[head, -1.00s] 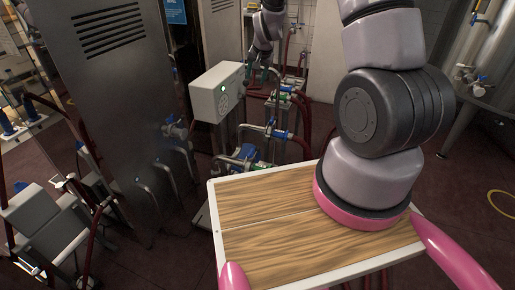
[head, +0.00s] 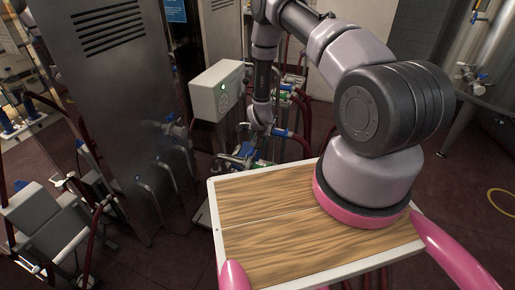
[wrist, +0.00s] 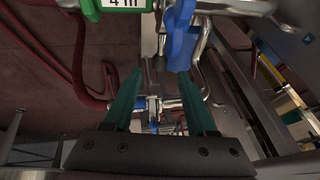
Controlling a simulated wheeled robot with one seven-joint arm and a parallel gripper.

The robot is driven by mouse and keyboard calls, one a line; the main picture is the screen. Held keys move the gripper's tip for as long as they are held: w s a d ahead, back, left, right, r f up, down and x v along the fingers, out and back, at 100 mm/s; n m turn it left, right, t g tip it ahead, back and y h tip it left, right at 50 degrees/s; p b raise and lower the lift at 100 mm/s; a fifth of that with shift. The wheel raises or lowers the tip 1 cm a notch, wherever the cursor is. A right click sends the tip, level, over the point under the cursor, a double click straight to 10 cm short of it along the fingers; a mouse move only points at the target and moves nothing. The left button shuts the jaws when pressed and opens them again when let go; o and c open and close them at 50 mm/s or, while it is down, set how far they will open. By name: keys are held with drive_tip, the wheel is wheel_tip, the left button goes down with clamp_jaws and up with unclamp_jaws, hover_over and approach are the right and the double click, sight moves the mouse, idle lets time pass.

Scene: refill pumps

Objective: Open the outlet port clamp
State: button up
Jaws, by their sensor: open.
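My gripper (wrist: 160,72) is open in the wrist view, its two teal fingers apart with nothing held between them. In the head view it reaches down among the pump piping (head: 262,128), its fingers too small to make out. Between and beyond the fingers in the wrist view is a small metal pipe fitting (wrist: 153,104) with blue below it. A blue valve part (wrist: 182,42) on shiny metal pipe is just past the right fingertip. I cannot tell for certain which fitting is the outlet port clamp.
A green label plate (wrist: 122,6) is at the top of the wrist view. Dark red hoses (wrist: 80,75) run at its left. A grey control box (head: 217,92) stands left of my arm. A tall grey cabinet (head: 120,110) is further left.

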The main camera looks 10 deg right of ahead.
sight(257, 147)
drive_tip(key=x, duration=0.6)
drive_tip(key=shift+w+f, duration=0.1)
drive_tip(key=shift+f, duration=0.1)
drive_tip(key=shift+c, duration=0.4)
clamp_jaws()
idle(0.8)
